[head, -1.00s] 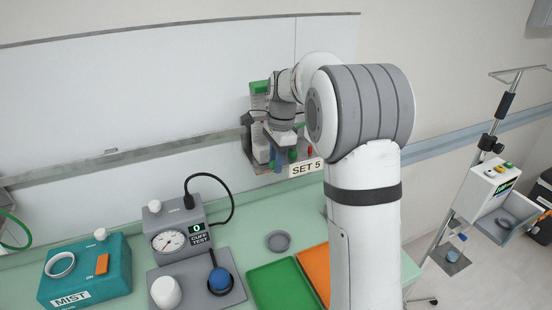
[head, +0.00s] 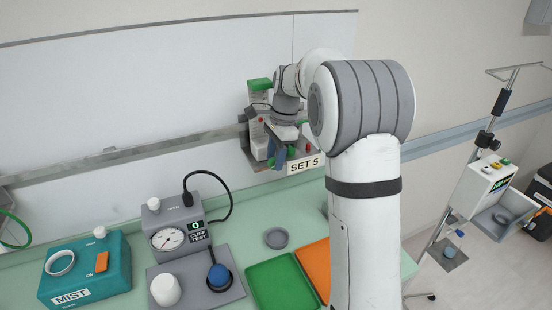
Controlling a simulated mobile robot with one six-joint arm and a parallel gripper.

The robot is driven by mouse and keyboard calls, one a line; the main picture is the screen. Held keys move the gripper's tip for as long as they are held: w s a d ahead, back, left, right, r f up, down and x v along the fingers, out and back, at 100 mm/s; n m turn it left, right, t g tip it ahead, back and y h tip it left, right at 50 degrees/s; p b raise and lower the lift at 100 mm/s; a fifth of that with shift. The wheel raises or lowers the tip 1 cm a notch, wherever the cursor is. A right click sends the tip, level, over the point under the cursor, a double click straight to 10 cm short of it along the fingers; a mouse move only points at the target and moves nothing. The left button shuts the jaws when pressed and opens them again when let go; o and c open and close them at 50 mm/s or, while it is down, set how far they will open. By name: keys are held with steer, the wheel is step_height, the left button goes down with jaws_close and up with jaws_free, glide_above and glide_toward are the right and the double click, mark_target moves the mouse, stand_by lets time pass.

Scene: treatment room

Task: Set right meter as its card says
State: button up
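The card reading SET 5 (head: 304,165) hangs on the front of a wall unit on the rail. The unit has a pale upright body with a green top (head: 260,84) at its left. My gripper (head: 278,157) is in front of the unit, just left of the card, with its bluish fingers pointing down. The gripper and wrist hide most of the unit, including the right meter's scale and knob. I cannot tell whether the fingers touch anything or how far apart they are.
On the green counter are a teal MIST box (head: 85,270), a grey CUFF TEST device (head: 178,222), a grey ring dish (head: 276,238), a green tray (head: 283,283) and an orange tray (head: 316,262). A pole with a pump (head: 487,180) stands at right.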

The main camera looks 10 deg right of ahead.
step_height(320, 180, up, 7)
steer(key=d, duration=0.1)
steer(key=shift+w+d+b, duration=0.15)
steer(key=shift+b, duration=0.2)
steer(key=shift+f, duration=0.1)
stand_by(1.5)
steer(key=s+a+n+t+h, duration=0.15)
steer(key=s+n, duration=0.65)
steer(key=s, duration=0.8)
steer(key=s+f+n+t, duration=0.1)
steer(key=s+f+n, duration=0.2)
steer(key=s, duration=0.4)
steer(key=s+f+n+t+b, duration=0.1)
steer(key=s+f+n, duration=0.3)
steer(key=s, duration=0.3)
steer(key=shift+s+d+f+n, duration=0.2)
steer(key=shift+s+n, duration=0.1)
steer(key=shift+n, duration=0.1)
steer(key=shift+h, duration=0.25)
